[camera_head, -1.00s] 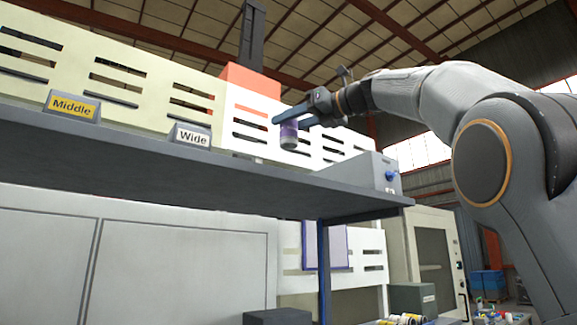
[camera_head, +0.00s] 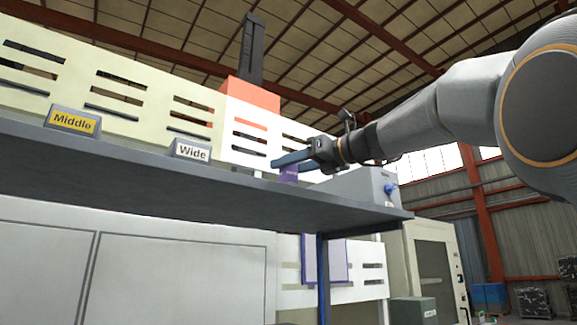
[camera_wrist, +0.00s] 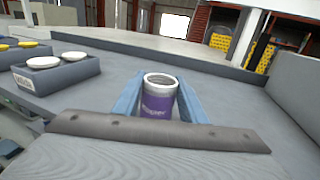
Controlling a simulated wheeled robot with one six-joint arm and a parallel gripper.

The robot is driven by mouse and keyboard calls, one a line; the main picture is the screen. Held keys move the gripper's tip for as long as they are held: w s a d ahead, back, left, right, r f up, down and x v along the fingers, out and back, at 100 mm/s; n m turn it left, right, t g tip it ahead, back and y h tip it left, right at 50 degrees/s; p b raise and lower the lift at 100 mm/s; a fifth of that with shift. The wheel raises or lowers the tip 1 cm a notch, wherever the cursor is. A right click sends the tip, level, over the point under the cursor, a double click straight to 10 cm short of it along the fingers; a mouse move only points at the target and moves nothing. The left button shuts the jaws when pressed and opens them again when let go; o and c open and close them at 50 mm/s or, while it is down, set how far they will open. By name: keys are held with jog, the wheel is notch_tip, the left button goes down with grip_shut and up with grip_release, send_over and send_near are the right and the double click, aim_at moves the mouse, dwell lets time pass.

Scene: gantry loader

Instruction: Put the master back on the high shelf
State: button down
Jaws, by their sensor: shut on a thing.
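The master is a purple and silver cylinder (camera_wrist: 158,102) with lettering on its side, upright between the two blue fingers of my gripper (camera_wrist: 157,98) in the wrist view. In the head view my gripper (camera_head: 284,162) is shut on it, low over the right part of the high grey shelf (camera_head: 130,165). The master (camera_head: 288,174) shows there as a small purple patch; the shelf's front edge hides its lower part. I cannot tell whether its bottom touches the shelf.
A yellow "Middle" sign (camera_head: 73,121) and a white "Wide" sign (camera_head: 193,151) stand along the shelf. A grey box with a blue knob (camera_head: 391,191) is at its right end. In the wrist view, a labelled block with white-topped pieces (camera_wrist: 57,75) stands left of the master.

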jog(key=shift+f, duration=0.1)
jog(key=c, duration=1.1)
grip_release()
jog(key=shift+d, duration=0.1)
jog(key=b+v, duration=0.4)
jog(key=v, duration=0.8)
jog(key=shift+s, duration=0.1)
